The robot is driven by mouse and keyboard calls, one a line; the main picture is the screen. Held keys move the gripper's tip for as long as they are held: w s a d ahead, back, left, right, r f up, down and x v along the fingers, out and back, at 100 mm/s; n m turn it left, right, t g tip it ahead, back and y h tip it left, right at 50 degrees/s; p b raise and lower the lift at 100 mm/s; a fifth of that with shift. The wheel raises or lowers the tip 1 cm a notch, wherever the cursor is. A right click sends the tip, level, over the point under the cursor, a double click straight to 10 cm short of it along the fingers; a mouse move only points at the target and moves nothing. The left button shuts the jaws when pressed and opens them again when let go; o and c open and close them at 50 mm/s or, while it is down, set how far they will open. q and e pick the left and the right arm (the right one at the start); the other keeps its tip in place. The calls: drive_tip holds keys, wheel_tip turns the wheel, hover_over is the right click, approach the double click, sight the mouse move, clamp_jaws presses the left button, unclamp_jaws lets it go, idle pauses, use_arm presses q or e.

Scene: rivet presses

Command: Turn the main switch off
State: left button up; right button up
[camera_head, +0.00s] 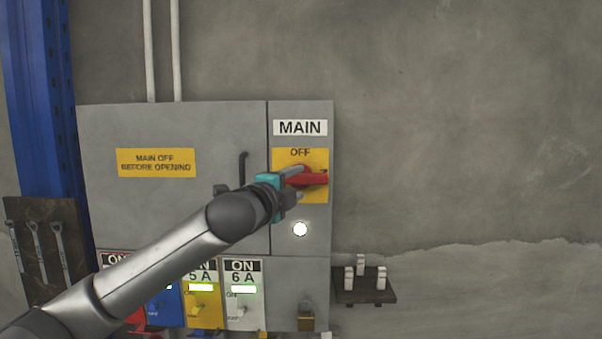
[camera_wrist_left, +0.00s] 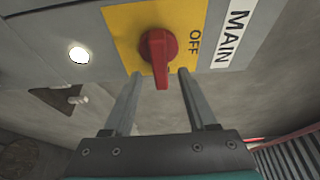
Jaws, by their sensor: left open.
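The main switch is a red rotary handle (camera_head: 314,179) on a yellow plate (camera_head: 316,158) marked OFF, under a MAIN label (camera_head: 300,128), on the grey cabinet's right panel. In the head view the handle lies about level and points right. My left gripper (camera_head: 294,184) is at the handle and partly covers it. In the left wrist view the red handle (camera_wrist_left: 158,55) stands between the tips of my open left gripper (camera_wrist_left: 160,76). I cannot tell whether the fingers touch it. My right gripper is not in view.
A round white light (camera_head: 300,229) glows below the switch. The cabinet door (camera_head: 180,130) carries a yellow warning label and a dark handle (camera_head: 242,168). Several coloured breaker units (camera_head: 243,290) sit below, partly behind my arm. A small shelf (camera_head: 364,295) with white pegs is at lower right.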

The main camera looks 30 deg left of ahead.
sight(305, 178)
use_arm(q)
drive_tip(key=shift+w+a+p, duration=0.2)
drive_tip(key=shift+w+p, duration=0.2)
drive_tip(key=shift+w, duration=1.05)
clamp_jaws()
